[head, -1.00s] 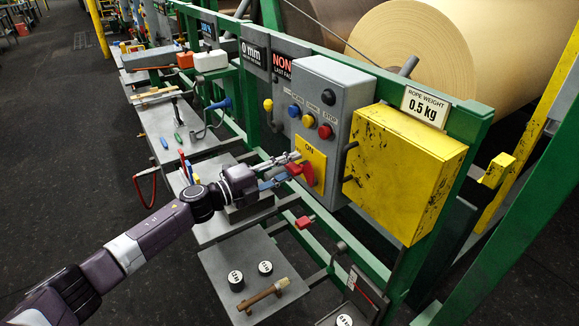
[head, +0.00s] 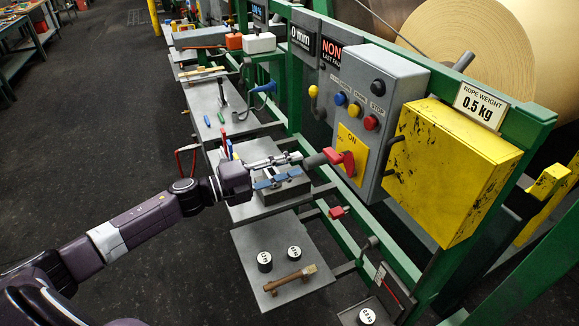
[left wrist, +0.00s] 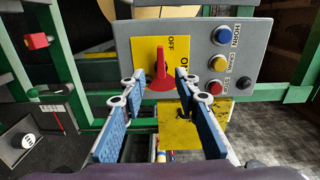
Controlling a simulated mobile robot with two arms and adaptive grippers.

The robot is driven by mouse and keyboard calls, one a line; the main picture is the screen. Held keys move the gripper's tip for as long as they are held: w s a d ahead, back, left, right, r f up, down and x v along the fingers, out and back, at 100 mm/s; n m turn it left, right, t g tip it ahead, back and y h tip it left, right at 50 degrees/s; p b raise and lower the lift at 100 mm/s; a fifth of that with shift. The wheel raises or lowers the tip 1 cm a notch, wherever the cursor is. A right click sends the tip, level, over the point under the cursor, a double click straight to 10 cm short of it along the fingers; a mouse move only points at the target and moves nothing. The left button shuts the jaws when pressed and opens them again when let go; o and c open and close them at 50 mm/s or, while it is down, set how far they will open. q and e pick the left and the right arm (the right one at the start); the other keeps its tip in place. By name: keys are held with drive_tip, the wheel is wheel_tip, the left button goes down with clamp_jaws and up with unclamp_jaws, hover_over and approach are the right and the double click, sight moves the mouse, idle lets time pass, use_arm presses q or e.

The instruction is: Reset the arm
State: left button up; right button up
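My left gripper (head: 300,163) is open and empty, in front of the grey control box (head: 380,90). Its two blue-padded fingers also show apart in the left wrist view (left wrist: 158,86). The red rotary handle (head: 343,160) sits on a yellow plate (head: 352,143) marked ON, a short gap beyond the fingertips. In the left wrist view the red handle (left wrist: 161,73) appears between the fingers, and the plate shows both OFF and ON. My right gripper is not in view.
A yellow box (head: 455,165) is right of the control box. Below the left gripper is a grey shelf (head: 300,250) with small weights and a wooden-handled tool (head: 290,279). Green frame rails (head: 375,255) run close by. Open dark floor (head: 90,130) lies to the left.

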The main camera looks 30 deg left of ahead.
use_arm(q)
drive_tip(key=shift+s+a, duration=0.1)
idle(0.5)
drive_tip(key=s+a+f+n+y, duration=0.1)
drive_tip(key=a+f+n+y, duration=0.25)
drive_tip(key=f, duration=0.65)
drive_tip(key=s+a+f+n+y, duration=0.25)
drive_tip(key=f+n, duration=0.25)
drive_tip(key=f, duration=0.5)
drive_tip(key=s+a+f+n+y, duration=0.1)
drive_tip(key=a+f+n+y, duration=0.25)
drive_tip(key=f, duration=0.65)
drive_tip(key=s+d+f+n+g+y, duration=0.2)
drive_tip(key=s+f+n+g, duration=0.35)
drive_tip(key=s+f, duration=1.15)
drive_tip(key=s+d+f+n+g, duration=0.1)
drive_tip(key=s+d+f, duration=0.3)
drive_tip(key=s, duration=0.6)
drive_tip(key=s+d+f+n+g, duration=0.2)
drive_tip(key=s+d+f+g, duration=0.2)
drive_tip(key=s+f, duration=0.3)
drive_tip(key=s+d+f+n+g, duration=0.2)
drive_tip(key=s+d+f, duration=0.3)
drive_tip(key=s, duration=0.9)
drive_tip(key=shift+f+g, duration=0.35)
drive_tip(key=shift+f, duration=0.25)
